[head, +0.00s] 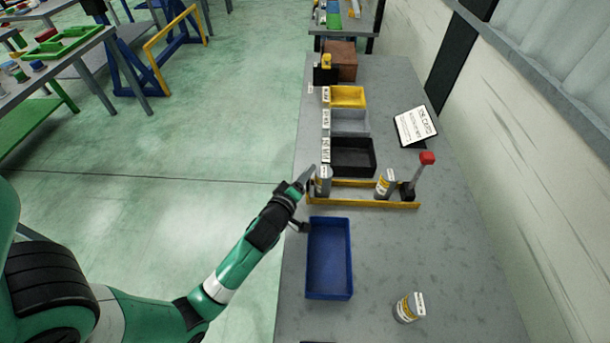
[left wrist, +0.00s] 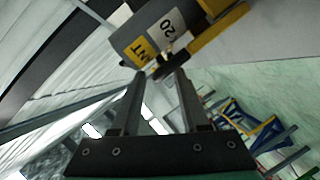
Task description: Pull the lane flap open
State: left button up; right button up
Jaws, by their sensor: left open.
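A lane with yellow side rails (head: 365,203) lies across the table. One grey can with a yellow and white label (head: 323,182) stands at its left end, and another can (head: 385,184) stands further right in it. My left gripper (head: 308,180) is at the lane's left end, close to the first can. In the left wrist view the two fingers (left wrist: 159,76) are apart with nothing clearly held between them; the can (left wrist: 150,38) and a yellow rail (left wrist: 214,35) are just beyond the tips. The flap is not clearly distinguishable there. My right gripper does not show.
A red-topped lever (head: 427,159) stands at the lane's right end. Black (head: 373,158), grey (head: 350,122) and yellow (head: 348,97) bins are behind the lane. A blue tray (head: 329,294) is in front. A loose can (head: 408,307) stands front right; the table's right side is mostly clear.

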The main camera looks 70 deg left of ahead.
pick_arm(q)
grip_shut()
dwell(1.4)
